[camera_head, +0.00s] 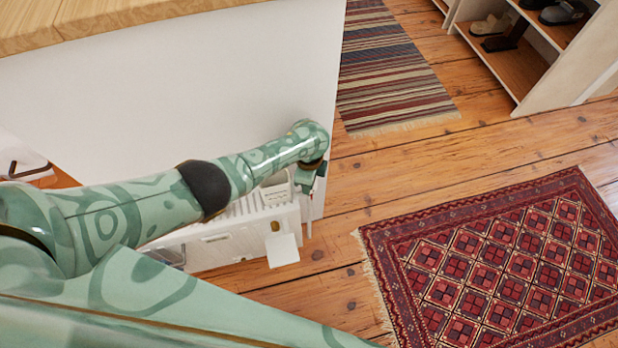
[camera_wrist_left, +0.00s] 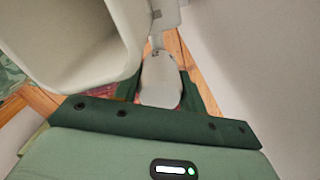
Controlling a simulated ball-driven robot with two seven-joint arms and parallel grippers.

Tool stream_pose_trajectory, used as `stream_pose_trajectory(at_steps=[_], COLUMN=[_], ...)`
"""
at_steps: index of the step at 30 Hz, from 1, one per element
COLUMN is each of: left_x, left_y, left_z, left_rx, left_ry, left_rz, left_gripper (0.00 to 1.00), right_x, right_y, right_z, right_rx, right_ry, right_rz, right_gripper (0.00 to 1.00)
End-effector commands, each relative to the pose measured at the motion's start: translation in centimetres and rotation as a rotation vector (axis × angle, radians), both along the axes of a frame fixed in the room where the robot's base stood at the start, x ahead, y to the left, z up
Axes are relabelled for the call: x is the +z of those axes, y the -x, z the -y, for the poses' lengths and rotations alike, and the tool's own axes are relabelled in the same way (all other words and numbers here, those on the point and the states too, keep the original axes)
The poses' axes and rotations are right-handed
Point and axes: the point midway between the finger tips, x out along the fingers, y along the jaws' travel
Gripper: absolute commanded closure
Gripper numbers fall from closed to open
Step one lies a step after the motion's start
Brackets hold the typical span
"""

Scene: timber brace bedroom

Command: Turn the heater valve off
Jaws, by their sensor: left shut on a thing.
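The white heater (camera_head: 225,238) stands low against a white panel in the head view, partly covered by my left arm. My left gripper (camera_head: 308,182) is at the heater's right end, and its fingertips are hard to make out there. In the left wrist view, the dark green fingers of my left gripper (camera_wrist_left: 160,92) are shut on the pale rounded heater valve knob (camera_wrist_left: 160,78), one finger on each side. The heater's pale end (camera_wrist_left: 80,45) is beside them on the left. I cannot read any marking on the knob. My right gripper is not in view.
The white panel (camera_head: 170,95) with a wooden top (camera_head: 100,18) rises close behind the heater. A red patterned rug (camera_head: 500,260) and a striped rug (camera_head: 385,65) lie on the plank floor. A shoe shelf (camera_head: 515,65) stands at the upper right. The floor between is clear.

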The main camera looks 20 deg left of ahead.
Motion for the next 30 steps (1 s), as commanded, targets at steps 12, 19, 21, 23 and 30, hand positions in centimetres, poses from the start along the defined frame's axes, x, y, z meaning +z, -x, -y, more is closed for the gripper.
stream_pose_trajectory(at_steps=[12,19,21,23,30], left_x=[-0.2,-0.1,-0.1,0.0,4.1], left_y=[0.2,0.1,0.1,0.0,-0.1], left_z=[0.0,0.0,0.0,0.0,0.1], left_rx=[-0.005,-0.005,-0.005,-0.005,-0.005], left_ry=[0.0,0.0,0.0,0.0,0.001], left_rz=[-0.004,-0.002,-0.001,-0.001,0.007], left_gripper=[0.81,0.37,0.37,0.37,0.37], right_x=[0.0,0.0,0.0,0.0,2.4], right_y=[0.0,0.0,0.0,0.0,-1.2], right_z=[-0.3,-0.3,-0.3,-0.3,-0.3], right_rx=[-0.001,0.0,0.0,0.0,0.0], right_ry=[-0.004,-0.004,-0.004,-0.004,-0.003], right_rz=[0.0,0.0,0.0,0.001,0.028], right_gripper=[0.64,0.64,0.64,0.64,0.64])
